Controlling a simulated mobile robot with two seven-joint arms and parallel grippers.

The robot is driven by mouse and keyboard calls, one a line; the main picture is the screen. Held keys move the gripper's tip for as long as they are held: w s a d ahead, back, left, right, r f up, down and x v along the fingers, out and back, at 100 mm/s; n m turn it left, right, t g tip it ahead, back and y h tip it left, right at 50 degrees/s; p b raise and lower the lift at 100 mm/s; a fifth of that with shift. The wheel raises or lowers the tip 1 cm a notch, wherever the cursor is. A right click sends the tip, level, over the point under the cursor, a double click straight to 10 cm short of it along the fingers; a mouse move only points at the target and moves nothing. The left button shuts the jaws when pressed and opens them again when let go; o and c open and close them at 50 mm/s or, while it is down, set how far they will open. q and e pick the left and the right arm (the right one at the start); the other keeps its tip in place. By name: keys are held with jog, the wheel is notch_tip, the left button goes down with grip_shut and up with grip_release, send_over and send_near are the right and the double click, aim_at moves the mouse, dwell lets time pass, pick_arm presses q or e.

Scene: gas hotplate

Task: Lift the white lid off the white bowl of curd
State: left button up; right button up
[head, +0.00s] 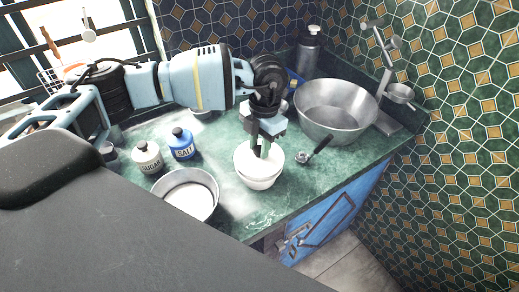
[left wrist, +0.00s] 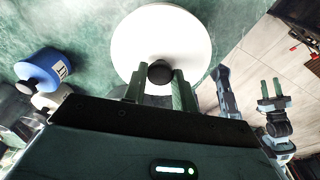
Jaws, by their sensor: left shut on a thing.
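The white bowl (head: 260,183) stands on the green counter near its front edge. The white lid (head: 243,161) lies over its top, and no gap between them is clear. In the left wrist view the round lid (left wrist: 135,42) fills the top middle and hides the bowl. Its dark knob (left wrist: 160,73) sits between my left fingers. My left gripper (head: 258,153) comes down from above and is shut on the knob; it also shows in the left wrist view (left wrist: 158,88). My right gripper (left wrist: 271,90) is low beside the counter, empty, fingers apart. The curd is hidden.
A steel bowl (head: 336,106) and a bottle (head: 308,52) stand behind at the right. A dark-handled utensil (head: 318,147) lies right of the bowl. The sugar jar (head: 147,157), salt jar (head: 182,144) and a round pan (head: 190,215) are to the left.

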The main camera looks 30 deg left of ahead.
pick_arm(q)
jog(key=s+d+r, duration=0.2)
jog(key=s+d, duration=0.8)
jog(key=d, duration=0.2)
jog(key=shift+d+r, duration=0.15)
jog(key=shift+r, duration=0.2)
jog(key=shift+s+r, duration=0.1)
jog(key=shift+r, duration=0.05)
pick_arm(e)
jog(key=shift+r, duration=0.1)
